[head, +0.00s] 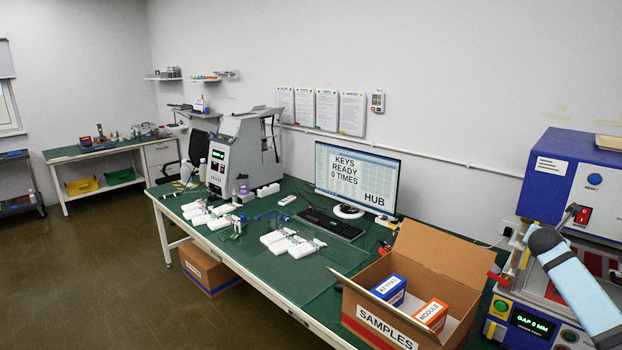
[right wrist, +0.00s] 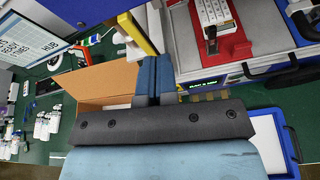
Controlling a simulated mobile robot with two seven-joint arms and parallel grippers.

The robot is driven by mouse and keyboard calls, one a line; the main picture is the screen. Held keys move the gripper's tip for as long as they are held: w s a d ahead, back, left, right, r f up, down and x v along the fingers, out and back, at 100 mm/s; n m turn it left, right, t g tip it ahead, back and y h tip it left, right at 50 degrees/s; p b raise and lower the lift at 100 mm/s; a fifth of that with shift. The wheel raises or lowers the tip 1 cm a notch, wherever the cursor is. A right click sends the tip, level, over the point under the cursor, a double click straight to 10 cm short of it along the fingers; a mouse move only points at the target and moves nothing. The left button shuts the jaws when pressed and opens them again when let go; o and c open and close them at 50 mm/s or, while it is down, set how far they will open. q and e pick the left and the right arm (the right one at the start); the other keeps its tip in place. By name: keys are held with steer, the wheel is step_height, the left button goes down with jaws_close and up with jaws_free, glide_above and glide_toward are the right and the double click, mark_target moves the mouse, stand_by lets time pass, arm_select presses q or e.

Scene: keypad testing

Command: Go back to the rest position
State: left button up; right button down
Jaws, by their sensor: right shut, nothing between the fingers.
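My right arm (head: 583,290), light blue with a dark end, comes in from the lower right of the head view, in front of the blue testing machine (head: 556,160). My right gripper (right wrist: 154,80) shows in the right wrist view with its two blue fingers together and nothing between them. Its tips appear near the machine's yellow-edged post and the cardboard box; I cannot tell the exact gap. A white keypad-like piece (right wrist: 213,12) sits in a red fixture (right wrist: 228,48) on the machine. The machine's display (head: 533,323) reads "GAP 0 MM". My left gripper is not in view.
An open cardboard box (head: 378,328) labelled SAMPLES stands left of the machine, holding a blue box (head: 389,288) and an orange box (head: 431,315). A monitor (head: 357,177) reads "KEYS READY 0 TIMES". A keyboard (head: 331,223) and white packs lie on the green bench.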

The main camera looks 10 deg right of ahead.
steer(key=w+a+r+m+t+y, duration=0.2)
steer(key=a+r+m+t, duration=0.15)
steer(key=m, duration=0.65)
steer(key=w+a+r+m+t+y, duration=0.1)
steer(key=a+r+m+t+y, duration=0.3)
steer(key=m, duration=0.6)
steer(key=s+a+f+g+y, duration=0.1)
steer(key=s+a+f, duration=0.4)
steer(key=a+f, duration=0.4)
steer(key=s+a+f+n+g+y, duration=0.15)
steer(key=s+a+f, duration=0.4)
steer(key=f, duration=0.55)
steer(key=s+a+f+m+y, duration=0.1)
steer(key=s+a+f+y, duration=0.1)
steer(key=s+a+f, duration=0.55)
steer(key=s+a+f+g, duration=0.1)
steer(key=s+a+f, duration=0.3)
steer(key=s, duration=0.5)
steer(key=s+a+f+m+g+y, duration=0.1)
steer(key=s+a+f, duration=0.3)
steer(key=s+a, duration=0.5)
steer(key=s+a+f+m+g+y, duration=0.1)
steer(key=s+a+f, duration=0.4)
steer(key=s+a, duration=0.2)
steer(key=shift+s+a, duration=0.15)
steer(key=shift+s, duration=0.75)
